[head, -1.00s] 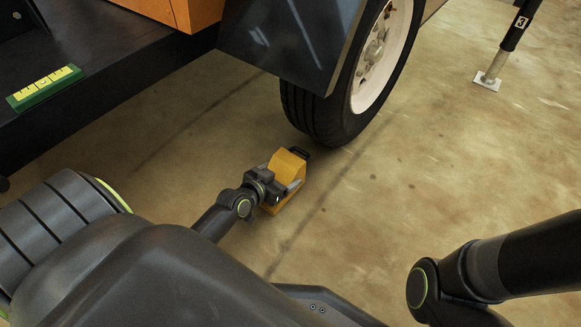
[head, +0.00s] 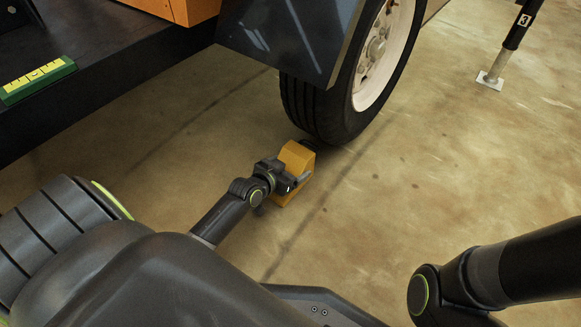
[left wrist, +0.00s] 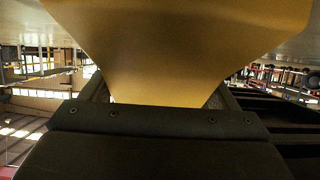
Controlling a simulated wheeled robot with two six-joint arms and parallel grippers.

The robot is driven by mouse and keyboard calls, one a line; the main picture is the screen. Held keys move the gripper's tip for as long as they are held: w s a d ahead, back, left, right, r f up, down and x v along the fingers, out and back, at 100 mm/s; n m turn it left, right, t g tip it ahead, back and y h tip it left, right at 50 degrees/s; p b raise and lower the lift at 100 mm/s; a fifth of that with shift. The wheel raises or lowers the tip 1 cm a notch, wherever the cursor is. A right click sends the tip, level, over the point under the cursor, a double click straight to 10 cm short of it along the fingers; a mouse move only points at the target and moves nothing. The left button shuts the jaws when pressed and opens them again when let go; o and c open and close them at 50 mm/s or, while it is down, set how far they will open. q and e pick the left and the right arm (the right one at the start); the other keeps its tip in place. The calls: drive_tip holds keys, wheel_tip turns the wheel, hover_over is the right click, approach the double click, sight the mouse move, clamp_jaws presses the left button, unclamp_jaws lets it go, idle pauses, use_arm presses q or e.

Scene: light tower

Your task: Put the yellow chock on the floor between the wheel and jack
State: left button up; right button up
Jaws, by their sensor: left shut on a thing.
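The yellow chock (head: 296,158) is low near the floor, just in front of the black tyre of the wheel (head: 318,104). My left gripper (head: 296,181) is shut on the chock. In the left wrist view the chock (left wrist: 180,50) fills the upper middle between the fingers. I cannot tell whether the chock touches the floor or the tyre. The jack (head: 505,52), a dark leg marked 3 with a pale foot plate, stands on the floor at the upper right. My right gripper is not in view; only its arm shows at the lower right.
A dark fender (head: 285,38) hangs beside the wheel. A dark trailer deck (head: 110,75) with a green and yellow level (head: 38,79) on it runs along the upper left. The concrete floor (head: 450,160) between wheel and jack is clear.

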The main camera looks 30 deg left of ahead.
use_arm(q)
drive_tip(key=o, duration=1.4)
drive_tip(key=shift+o, duration=0.2)
drive_tip(key=shift+s+r, duration=0.1)
drive_tip(key=shift+r, duration=0.1)
drive_tip(key=d+p+v, duration=0.1)
drive_tip(key=p+v, duration=0.5)
drive_tip(key=v, duration=0.5)
drive_tip(key=shift+s+a, duration=0.4)
drive_tip(key=shift+a, duration=0.05)
drive_tip(key=shift+r, duration=0.15)
